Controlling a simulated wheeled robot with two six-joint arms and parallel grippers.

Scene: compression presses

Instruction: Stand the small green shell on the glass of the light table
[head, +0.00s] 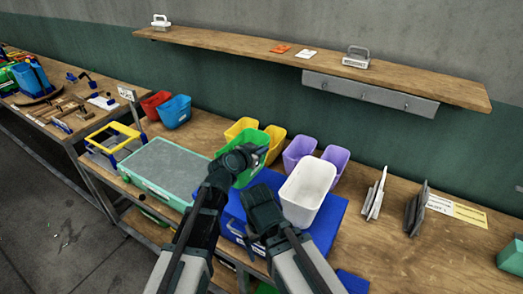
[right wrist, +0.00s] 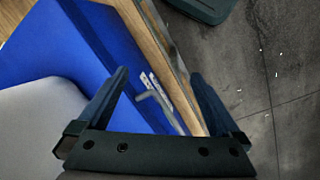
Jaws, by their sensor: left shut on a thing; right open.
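The small green shell (head: 247,179) is an open bin in the middle of the head view. My left gripper (head: 247,157) is shut on its near wall and partly covers it. The light table (head: 150,186) has a mint-green frame and a bare grey glass top, just left of the shell. I cannot tell whether the shell is clear of what lies under it. My right gripper (head: 262,197) is right of and nearer than the left one, over a blue case (head: 325,226). In the right wrist view its fingers (right wrist: 160,88) are apart and empty.
A white bin (head: 308,190) stands at the blue case. Yellow bins (head: 240,128) and purple bins (head: 299,150) stand behind. Red (head: 155,104) and blue (head: 175,112) bins stand beyond the light table. A yellow-handled frame (head: 115,138) is at its left. A shelf (head: 230,45) runs above.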

